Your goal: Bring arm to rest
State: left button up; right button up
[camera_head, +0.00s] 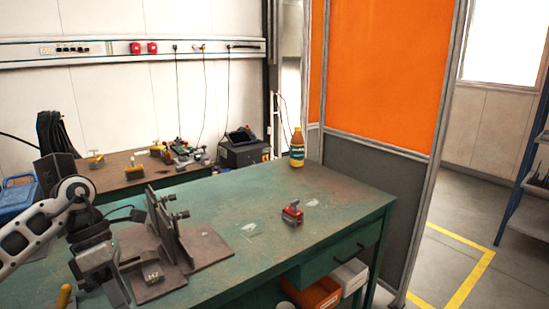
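My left arm comes in from the left edge, and its gripper (118,292) points down at the lower left of the head view. It is beside a brown metal fixture of upright plates (205,247) on the green workbench (340,190). The finger gap is too small and dark to tell whether it is open or shut. I see nothing clearly held in it. My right arm and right gripper are not in view.
A small red object (292,214) and a yellow-green bottle (297,149) stand on the bench. A grey block marked with characters (152,273) lies by the fixture. An orange screen (385,75) stands behind. The bench's right part is mostly clear.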

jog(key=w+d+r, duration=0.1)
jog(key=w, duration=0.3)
pick_arm(q)
jog(key=s+d+n+t+h, duration=0.1)
jog(key=d+n+t+h, duration=1.25)
jog(key=d, duration=0.85)
jog(key=s+a+f+n+t+y, duration=0.1)
jog(key=a+f+n+t+y, duration=0.35)
jog(key=n, duration=0.75)
jog(key=s+a+f+n+t+y, duration=0.1)
jog(key=s+a+f+n+y, duration=0.1)
jog(key=f+n+y, duration=0.8)
jog(key=s+a+f+n+g, duration=0.1)
jog(key=s+f+n+g, duration=0.5)
jog(key=s+f+n, duration=0.2)
jog(key=shift+s+a+f+y, duration=0.2)
jog(key=shift+s+f+y, duration=0.1)
jog(key=shift+s, duration=0.8)
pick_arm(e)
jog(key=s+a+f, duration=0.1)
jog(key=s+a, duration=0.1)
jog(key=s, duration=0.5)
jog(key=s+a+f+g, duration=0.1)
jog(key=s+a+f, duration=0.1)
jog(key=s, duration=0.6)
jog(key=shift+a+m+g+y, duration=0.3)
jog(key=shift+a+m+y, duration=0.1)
